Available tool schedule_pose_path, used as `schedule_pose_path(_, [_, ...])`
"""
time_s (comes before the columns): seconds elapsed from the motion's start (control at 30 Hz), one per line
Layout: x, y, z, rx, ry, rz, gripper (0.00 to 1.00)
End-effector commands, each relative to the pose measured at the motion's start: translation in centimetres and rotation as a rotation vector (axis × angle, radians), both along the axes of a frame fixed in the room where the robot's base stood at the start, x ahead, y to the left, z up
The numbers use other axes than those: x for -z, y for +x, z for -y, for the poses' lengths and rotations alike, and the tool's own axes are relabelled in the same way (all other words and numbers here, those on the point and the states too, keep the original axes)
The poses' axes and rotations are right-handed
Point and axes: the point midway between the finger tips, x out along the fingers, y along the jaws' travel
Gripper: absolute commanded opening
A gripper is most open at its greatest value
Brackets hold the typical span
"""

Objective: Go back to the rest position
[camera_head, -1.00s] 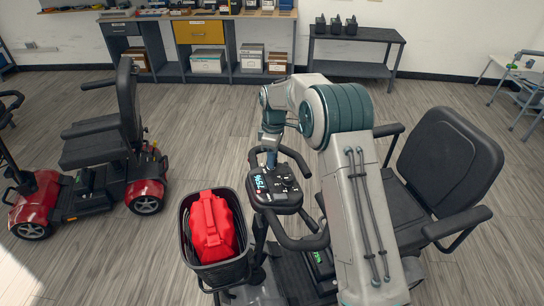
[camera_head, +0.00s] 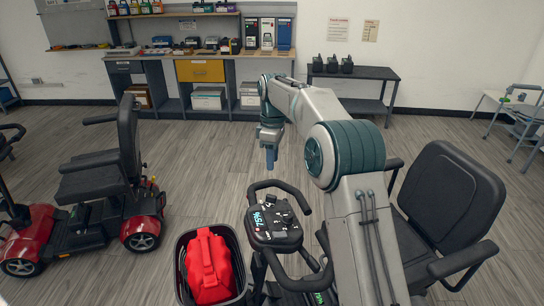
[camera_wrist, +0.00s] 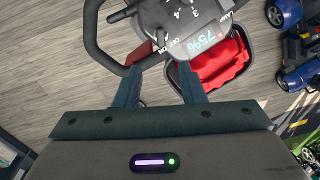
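My gripper (camera_head: 270,158) hangs in the air above and behind the scooter's console, pointing down and apart from it. In the wrist view my gripper (camera_wrist: 158,74) has its two fingers spread with nothing between them. The console (camera_head: 275,222) has handlebars around it and a display reading 75%. In the wrist view the console (camera_wrist: 180,25) shows a numbered dial, an ON/OFF marking and a LAMP label. My arm reaches up from the lower right and bends toward the gripper.
A black basket (camera_head: 242,262) with a red bag (camera_head: 208,266) is at the scooter's front. The black seat (camera_head: 448,208) is right of my arm. A red scooter (camera_head: 100,210) stands left. A workbench (camera_head: 185,57) and dark table (camera_head: 365,74) line the wall. Floor between is clear.

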Motion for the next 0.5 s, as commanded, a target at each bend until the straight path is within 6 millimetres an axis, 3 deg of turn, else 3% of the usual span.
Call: schedule_pose_path(0.5, [-1.15,-0.32,0.37,0.019,-0.002,0.007,0.36])
